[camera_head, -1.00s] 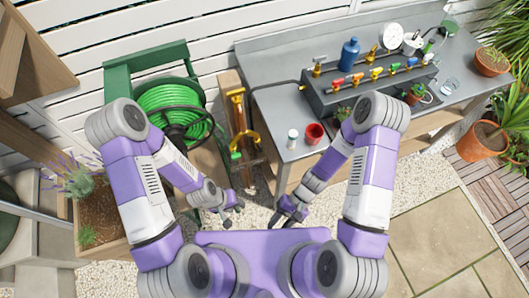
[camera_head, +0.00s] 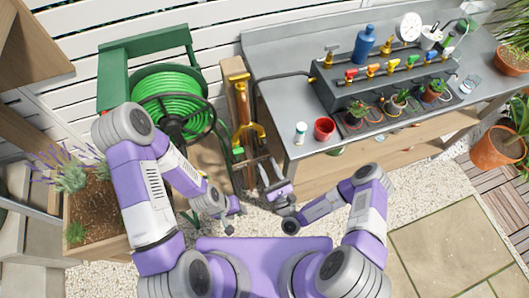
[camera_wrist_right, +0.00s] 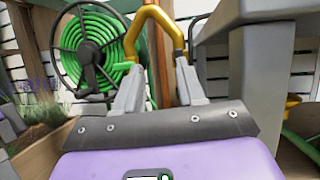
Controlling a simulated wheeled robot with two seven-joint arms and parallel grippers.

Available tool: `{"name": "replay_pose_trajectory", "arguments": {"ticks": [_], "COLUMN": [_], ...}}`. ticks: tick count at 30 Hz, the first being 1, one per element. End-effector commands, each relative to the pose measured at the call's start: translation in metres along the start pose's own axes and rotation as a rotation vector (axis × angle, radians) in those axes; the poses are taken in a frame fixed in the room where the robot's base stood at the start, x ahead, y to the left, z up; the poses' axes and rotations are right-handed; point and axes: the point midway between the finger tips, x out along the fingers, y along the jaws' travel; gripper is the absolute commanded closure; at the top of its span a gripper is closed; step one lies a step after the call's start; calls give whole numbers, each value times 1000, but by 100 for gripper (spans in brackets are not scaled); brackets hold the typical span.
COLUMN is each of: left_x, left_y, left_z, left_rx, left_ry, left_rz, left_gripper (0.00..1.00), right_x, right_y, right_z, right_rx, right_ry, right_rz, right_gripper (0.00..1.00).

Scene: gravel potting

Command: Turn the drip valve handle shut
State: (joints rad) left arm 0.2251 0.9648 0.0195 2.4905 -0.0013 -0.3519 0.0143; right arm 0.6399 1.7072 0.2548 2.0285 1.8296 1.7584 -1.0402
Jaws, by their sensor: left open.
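Small valves with coloured handles, such as a red one (camera_head: 351,74) and a yellow one (camera_head: 373,69), stand in a row on the grey bench riser. A yellow angled fitting (camera_head: 248,135) is on the wooden post beside the hose reel; it also shows in the right wrist view (camera_wrist_right: 160,22). I cannot tell which of these is the drip valve handle. My right gripper (camera_head: 267,163) points at the post, below the yellow fitting. In the right wrist view its fingers (camera_wrist_right: 158,68) are apart, with nothing gripped between them. My left gripper (camera_head: 233,220) is open and low, left of centre.
A green hose reel (camera_head: 168,100) stands left of the post. A planter (camera_head: 100,220) is at the left.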

Motion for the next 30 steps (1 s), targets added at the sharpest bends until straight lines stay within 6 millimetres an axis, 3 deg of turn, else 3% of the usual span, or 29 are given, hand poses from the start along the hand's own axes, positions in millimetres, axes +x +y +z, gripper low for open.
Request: {"name": "replay_pose_trajectory", "arguments": {"ticks": [1, 5, 19, 30], "left_x": [6, 8, 17, 18], "left_y": [-2, -3, -6, -6], "left_z": [0, 0, -1, -1], "left_rx": [0, 0, 1, 0], "left_ry": [0, 0, 0, 0], "left_rz": [0, 0, 0, 0], "left_gripper": [57, 57, 57, 57], "right_x": [-5, -4, 60, 67], "right_y": [-7, -17, -25, -26], "right_z": [-10, -17, -18, -18], "right_rx": [3, 1, 1, 3], "right_ry": [17, 35, 35, 36], "right_rz": [-65, -134, -131, -130], "right_gripper": [61, 61, 61, 61]}}
